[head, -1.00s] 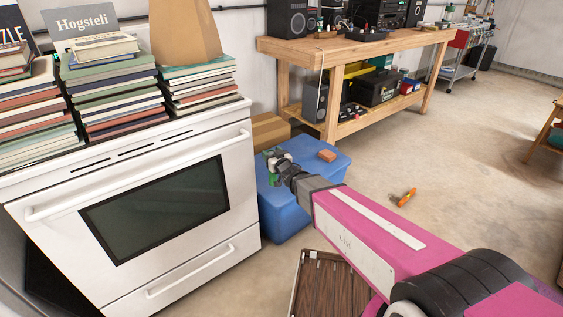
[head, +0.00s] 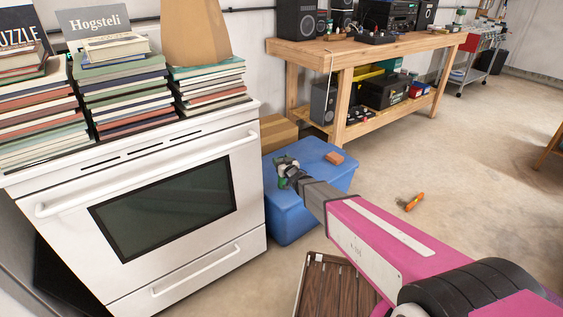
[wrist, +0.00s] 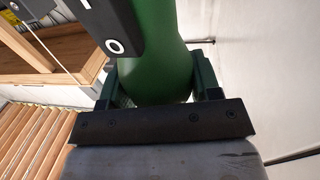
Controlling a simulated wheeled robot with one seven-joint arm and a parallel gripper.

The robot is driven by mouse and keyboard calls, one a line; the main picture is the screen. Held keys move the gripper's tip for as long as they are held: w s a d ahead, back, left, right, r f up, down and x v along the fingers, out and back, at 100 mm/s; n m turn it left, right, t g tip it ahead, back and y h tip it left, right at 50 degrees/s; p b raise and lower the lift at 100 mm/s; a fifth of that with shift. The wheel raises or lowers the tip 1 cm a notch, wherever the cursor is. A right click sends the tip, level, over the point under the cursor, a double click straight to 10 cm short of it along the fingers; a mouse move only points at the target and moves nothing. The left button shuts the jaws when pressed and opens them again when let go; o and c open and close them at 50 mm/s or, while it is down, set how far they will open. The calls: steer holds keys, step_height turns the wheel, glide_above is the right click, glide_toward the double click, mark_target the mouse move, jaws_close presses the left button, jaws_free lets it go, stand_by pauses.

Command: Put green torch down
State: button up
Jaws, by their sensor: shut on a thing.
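The green torch (wrist: 158,72) fills the middle of the wrist view, a dark green body with a black part bearing a white ring mark. My gripper (wrist: 157,88) is shut on it, with one finger on each side. In the head view, my gripper (head: 287,170) is small and appears over the left part of the blue bin's lid. Only a little of the torch (head: 281,181) shows there as green. I cannot tell whether the torch touches the lid.
The blue bin (head: 290,217) stands between the white stove (head: 150,205) and the wooden workbench (head: 385,44). A reddish block (head: 334,158) lies on its lid. An orange tool (head: 411,202) lies on the floor. A brown slatted panel (head: 335,285) is in front.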

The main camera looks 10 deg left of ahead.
steer(key=shift+f, duration=0.2)
steer(key=o, duration=1.3)
steer(key=shift+r, duration=0.1)
